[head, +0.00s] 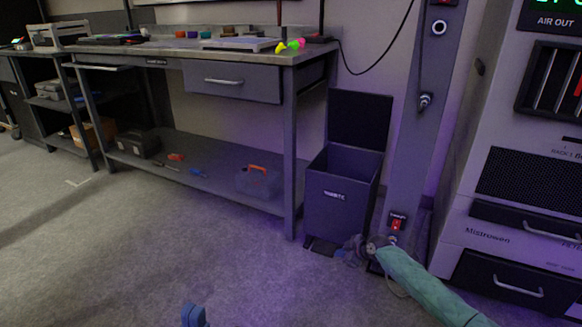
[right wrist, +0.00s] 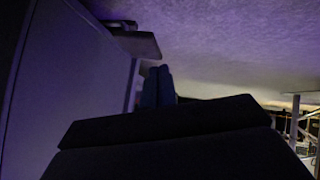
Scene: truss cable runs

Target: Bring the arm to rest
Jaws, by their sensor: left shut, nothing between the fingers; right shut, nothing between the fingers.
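My right arm, in a teal sleeve, reaches in from the lower right of the head view. Its gripper (head: 350,250) is low by the foot of the dark bin (head: 340,203); I cannot tell whether it touches the bin. In the right wrist view its blue fingers (right wrist: 158,87) are together with nothing between them, beyond the dark gripper body. Only the blue tips of my left gripper (head: 193,316) show at the bottom edge of the head view. They are together and empty, over the floor. The rest of the left arm is out of view.
A workbench (head: 230,82) with a drawer and lower shelf stands behind, left of the bin. A grey upright post (head: 418,130) and a white rack cabinet (head: 455,225) stand at right. The carpeted floor (head: 130,250) is clear at the front left.

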